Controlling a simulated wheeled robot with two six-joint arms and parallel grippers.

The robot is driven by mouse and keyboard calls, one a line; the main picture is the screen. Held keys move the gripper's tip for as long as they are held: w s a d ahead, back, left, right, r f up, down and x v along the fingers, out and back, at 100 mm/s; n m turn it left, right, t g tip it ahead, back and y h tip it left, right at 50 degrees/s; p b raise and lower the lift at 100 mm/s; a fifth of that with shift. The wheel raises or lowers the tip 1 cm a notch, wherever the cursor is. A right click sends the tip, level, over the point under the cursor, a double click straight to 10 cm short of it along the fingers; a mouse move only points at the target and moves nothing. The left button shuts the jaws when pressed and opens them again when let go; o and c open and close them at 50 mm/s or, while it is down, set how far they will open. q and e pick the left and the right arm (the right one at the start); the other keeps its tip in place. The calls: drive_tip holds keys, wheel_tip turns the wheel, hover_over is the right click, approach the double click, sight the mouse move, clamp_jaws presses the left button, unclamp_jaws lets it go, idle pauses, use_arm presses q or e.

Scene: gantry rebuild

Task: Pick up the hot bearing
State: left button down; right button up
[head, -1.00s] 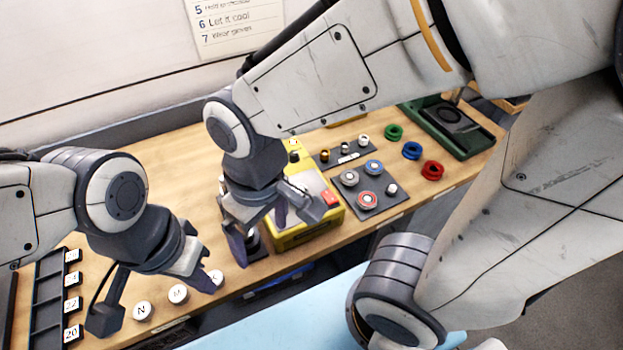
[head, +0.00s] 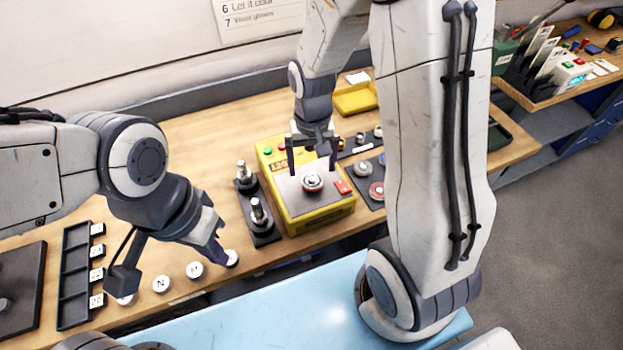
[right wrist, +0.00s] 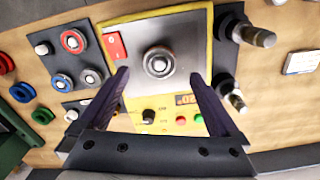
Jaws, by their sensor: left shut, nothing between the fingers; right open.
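The bearing (head: 312,181), a small silvery ring, sits on the grey plate of the yellow heater (head: 330,215). It also shows in the right wrist view (right wrist: 158,62), near the middle of the plate. My right gripper (head: 312,157) is open above the heater's far side. In the right wrist view its fingers (right wrist: 159,76) are spread on either side of the bearing, apart from it, with nothing between them gripped. My left gripper (head: 216,250) is shut and empty, low over the front left of the bench beside the white lettered discs.
A dark stand with two upright metal posts (head: 257,210) is left of the heater. A dark mat with rings (head: 370,190) lies to its right. Lettered discs (head: 161,284) and a black slotted rack (head: 75,300) are at front left. A yellow tray (head: 356,98) lies behind.

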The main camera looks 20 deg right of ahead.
sight(312, 179)
wheel_tip(312, 179, down, 4)
drive_tip(key=shift+r+p, duration=0.25)
drive_tip(key=shift+p, duration=0.25)
drive_tip(key=shift+f, duration=0.5)
clamp_jaws()
drive_tip(key=shift+r, duration=0.1)
